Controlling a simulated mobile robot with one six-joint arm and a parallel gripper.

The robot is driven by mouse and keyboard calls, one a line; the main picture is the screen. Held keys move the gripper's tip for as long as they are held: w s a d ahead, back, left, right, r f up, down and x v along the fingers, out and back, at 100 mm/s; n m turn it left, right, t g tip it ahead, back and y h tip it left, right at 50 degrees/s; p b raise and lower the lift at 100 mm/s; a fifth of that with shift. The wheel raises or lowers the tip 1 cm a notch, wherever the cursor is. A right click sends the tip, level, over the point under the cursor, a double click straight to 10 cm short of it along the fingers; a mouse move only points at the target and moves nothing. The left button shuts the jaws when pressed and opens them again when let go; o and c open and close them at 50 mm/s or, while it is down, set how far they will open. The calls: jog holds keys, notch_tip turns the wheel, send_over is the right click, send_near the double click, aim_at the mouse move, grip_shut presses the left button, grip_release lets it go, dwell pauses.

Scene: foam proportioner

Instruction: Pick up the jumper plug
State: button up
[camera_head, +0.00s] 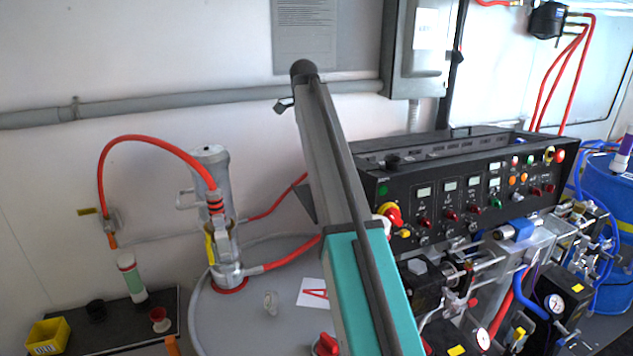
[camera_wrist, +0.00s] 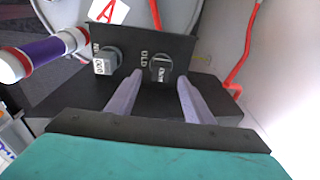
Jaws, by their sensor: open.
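A light grey one (camera_wrist: 106,62) with a white label sits by the left lettering, which seems to read NEW. I cannot tell for sure which is the jumper plug. My gripper (camera_wrist: 159,77) is open, its fingertips on either side of the dark part; whether they touch it is unclear. The gripper does not show in the head view, where my arm crosses the middle.
A white card with a red A (camera_wrist: 109,11) lies beyond the panel. A white tube with a purple band (camera_wrist: 42,51) is at left, and a red hose (camera_wrist: 246,48) at right. The head view shows a black control console (camera_head: 470,185) right of my arm and a grey round tabletop (camera_head: 235,315).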

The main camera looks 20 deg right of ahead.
jog(key=shift+d+f+p, duration=0.15)
jog(key=shift+f+p, duration=0.6)
jog(key=shift+f, duration=0.55)
jog(key=shift+d+f+p, duration=0.15)
jog(key=shift+f+p, duration=0.55)
jog(key=shift+f, duration=0.55)
jog(key=shift+c, duration=0.2)
jog(key=c, duration=1.1)
